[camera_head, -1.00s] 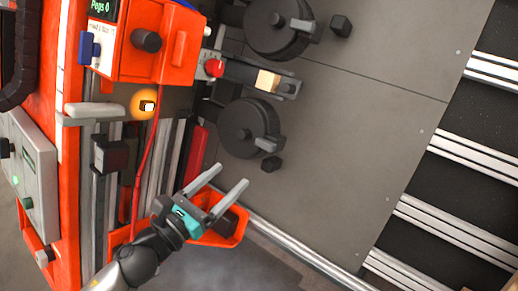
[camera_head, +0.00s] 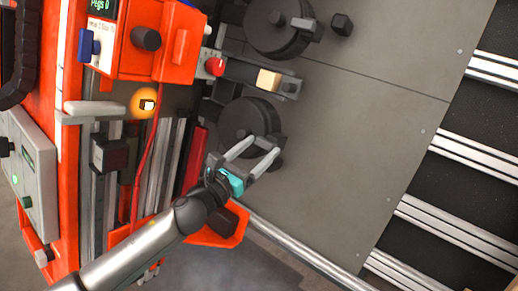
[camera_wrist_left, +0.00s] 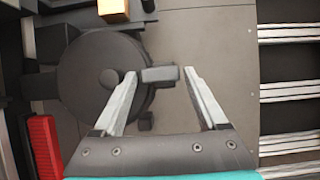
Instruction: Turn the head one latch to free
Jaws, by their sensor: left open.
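Two round black heads lie on the grey plate in the head view: an upper one (camera_head: 279,26) and a lower one (camera_head: 245,122). Each has a small grey latch at its rim; the upper latch (camera_head: 305,30) is clear of my arm. No readable label tells which is head one. My left gripper (camera_head: 264,146) is open at the lower head's rim, partly covering its latch. In the left wrist view the lower latch (camera_wrist_left: 160,74) lies between my open fingertips; I cannot tell whether they touch it. My right gripper is not in view.
An orange control box (camera_head: 150,50) with knobs and a red button (camera_head: 214,67) stands upper left. A bar with a tan block (camera_head: 268,80) lies between the heads. An orange tray (camera_head: 222,232) is beneath my left arm. The grey plate (camera_head: 370,130) is bare on the right.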

